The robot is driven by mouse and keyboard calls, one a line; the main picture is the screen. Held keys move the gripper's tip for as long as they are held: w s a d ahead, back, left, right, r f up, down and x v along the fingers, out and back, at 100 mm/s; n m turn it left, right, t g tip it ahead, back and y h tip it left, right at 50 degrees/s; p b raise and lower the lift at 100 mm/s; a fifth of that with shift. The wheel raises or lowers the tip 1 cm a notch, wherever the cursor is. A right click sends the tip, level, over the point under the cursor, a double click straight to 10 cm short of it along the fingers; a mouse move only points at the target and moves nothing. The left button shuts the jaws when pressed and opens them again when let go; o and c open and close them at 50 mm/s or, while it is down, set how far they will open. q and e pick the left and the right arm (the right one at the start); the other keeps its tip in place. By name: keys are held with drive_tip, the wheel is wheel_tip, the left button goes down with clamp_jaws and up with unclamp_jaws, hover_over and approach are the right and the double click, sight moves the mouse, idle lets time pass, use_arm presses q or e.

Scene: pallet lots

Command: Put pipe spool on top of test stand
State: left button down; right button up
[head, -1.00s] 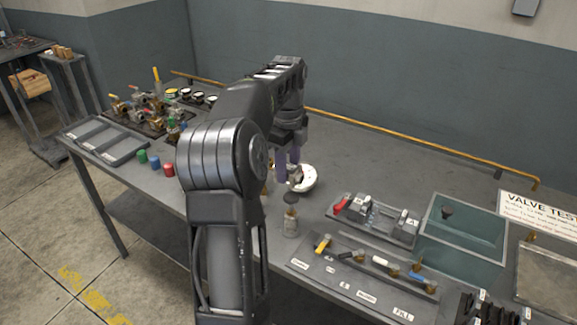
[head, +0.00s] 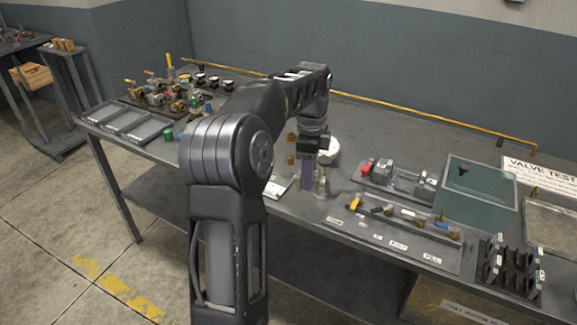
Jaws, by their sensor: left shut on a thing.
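My left gripper (head: 310,175) reaches down over the front of the bench, its purple-grey fingers beside a small clear bottle (head: 321,187). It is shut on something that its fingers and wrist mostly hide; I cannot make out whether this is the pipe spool. The bottle's top is hidden behind the gripper. What looks like the test stand (head: 400,183), a low grey fixture with upright blocks and a red handle, is on the bench right of the gripper. My right gripper is not in view.
A white round item (head: 331,150) is just behind the gripper. A labelled panel with coloured levers (head: 395,235) lies in front of the fixture. A teal box (head: 478,195) and a black rack (head: 510,268) are on the right. Valves (head: 160,95) and grey trays (head: 125,120) are on the left.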

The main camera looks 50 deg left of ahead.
use_arm(q)
drive_tip(key=w+d+f+n+b, duration=0.1)
drive_tip(key=d+f+n, duration=0.2)
drive_tip(key=d, duration=0.6)
drive_tip(key=w+d+f+n+b, duration=0.2)
drive_tip(key=d+f+n, duration=0.1)
drive_tip(key=d, duration=0.7)
drive_tip(key=w+d+f+n+b, duration=0.2)
drive_tip(key=d+n, duration=0.3)
drive_tip(key=d, duration=0.5)
drive_tip(key=shift+w+f, duration=0.2)
drive_tip(key=shift+f, duration=0.55)
drive_tip(key=shift+a, duration=0.1)
